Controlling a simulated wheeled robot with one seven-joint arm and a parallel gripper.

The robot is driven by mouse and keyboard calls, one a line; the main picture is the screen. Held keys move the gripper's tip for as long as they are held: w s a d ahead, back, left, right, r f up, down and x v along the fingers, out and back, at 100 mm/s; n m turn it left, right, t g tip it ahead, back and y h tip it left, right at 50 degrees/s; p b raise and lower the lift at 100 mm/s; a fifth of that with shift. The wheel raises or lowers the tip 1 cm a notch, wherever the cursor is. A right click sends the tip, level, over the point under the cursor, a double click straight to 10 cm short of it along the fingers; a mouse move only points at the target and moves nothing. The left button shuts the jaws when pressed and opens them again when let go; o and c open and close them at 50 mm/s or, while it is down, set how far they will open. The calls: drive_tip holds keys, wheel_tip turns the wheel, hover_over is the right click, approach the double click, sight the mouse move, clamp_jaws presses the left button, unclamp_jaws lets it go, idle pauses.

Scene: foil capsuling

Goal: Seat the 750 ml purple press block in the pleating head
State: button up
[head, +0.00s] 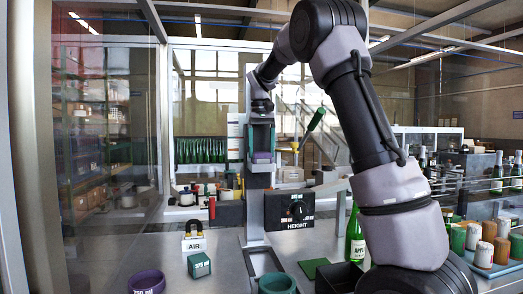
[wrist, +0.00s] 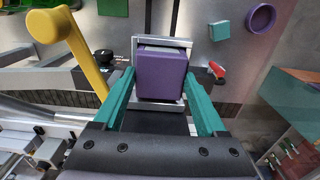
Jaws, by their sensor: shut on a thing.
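The purple press block (wrist: 161,77) sits between the teal fingers of my gripper (wrist: 160,72) in the wrist view. My gripper is shut on it. A pale metal frame (wrist: 135,50) shows around and behind the block; I cannot tell whether the block touches it. The block's far side and the inside of the pleating head are hidden.
A HEIGHT dial box (head: 290,209) stands beside the column. A teal 375 ml block (head: 199,265), a purple 750 ml ring (head: 147,282) and an AIR lock (head: 194,242) lie left. A green bottle (head: 355,238) stands right.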

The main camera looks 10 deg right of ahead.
drive_tip(key=o, duration=1.4)
drive_tip(key=shift+f, duration=0.1)
wheel_tip(320, 180, up, 12)
drive_tip(key=s+d+t+y, duration=0.1)
drive_tip(key=s+d, duration=0.4)
drive_tip(key=s, duration=0.3)
drive_tip(key=s+f+m+t, duration=0.2)
drive_tip(key=s+f, duration=0.5)
drive_tip(key=s, duration=0.4)
drive_tip(key=s+f+m+t+y, duration=0.1)
drive_tip(key=s+f+m+t, duration=0.1)
drive_tip(key=s+f+t, duration=0.2)
drive_tip(key=s+f, duration=0.3)
drive_tip(key=s, duration=0.4)
drive_tip(key=shift+d, duration=0.4)
